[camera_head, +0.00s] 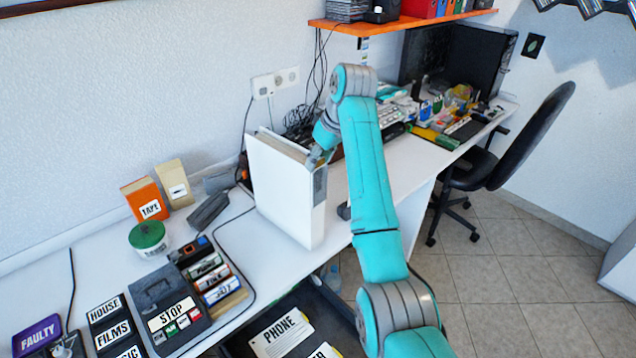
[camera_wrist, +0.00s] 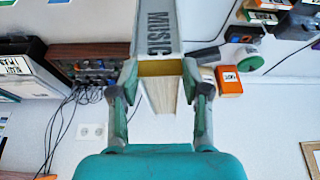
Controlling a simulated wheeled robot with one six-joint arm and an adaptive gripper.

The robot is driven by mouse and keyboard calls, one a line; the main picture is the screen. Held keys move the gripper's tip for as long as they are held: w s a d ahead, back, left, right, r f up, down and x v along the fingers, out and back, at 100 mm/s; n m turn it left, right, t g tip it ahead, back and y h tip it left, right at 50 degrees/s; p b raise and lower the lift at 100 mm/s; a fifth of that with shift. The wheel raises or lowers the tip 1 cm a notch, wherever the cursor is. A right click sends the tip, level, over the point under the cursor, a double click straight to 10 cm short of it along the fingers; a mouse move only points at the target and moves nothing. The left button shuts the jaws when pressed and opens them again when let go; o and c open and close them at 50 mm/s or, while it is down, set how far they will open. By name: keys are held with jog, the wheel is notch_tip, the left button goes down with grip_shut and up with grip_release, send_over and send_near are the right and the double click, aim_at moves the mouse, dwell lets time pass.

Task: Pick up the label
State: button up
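A tall white box-like binder (camera_head: 283,190) stands upright on the desk in the head view. In the wrist view its narrow side (camera_wrist: 158,15) carries the word MUSIC, beside a yellow strip and pale page-like edges. My gripper (camera_head: 319,156) is at the binder's upper right edge. In the wrist view my gripper (camera_wrist: 160,70) has one finger on each side of the binder, spread about its width. I cannot tell whether the fingers press on it. Other labels read STOP (camera_head: 171,314), HOUSE (camera_head: 104,310), FILMS (camera_head: 113,335) and PHONE (camera_head: 280,332).
An orange TAPE box (camera_head: 146,198), a beige box (camera_head: 174,184) and a green-lidded tub (camera_head: 148,238) stand left of the binder. A purple FAULTY bin (camera_head: 38,334) is at the lower left. An orange shelf (camera_head: 400,22) hangs above. Cables run behind the binder.

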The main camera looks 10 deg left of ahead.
jog(key=shift+f, duration=0.15)
notch_tip(320, 180, up, 10)
jog(key=shift+r, duration=0.1)
dwell(0.5)
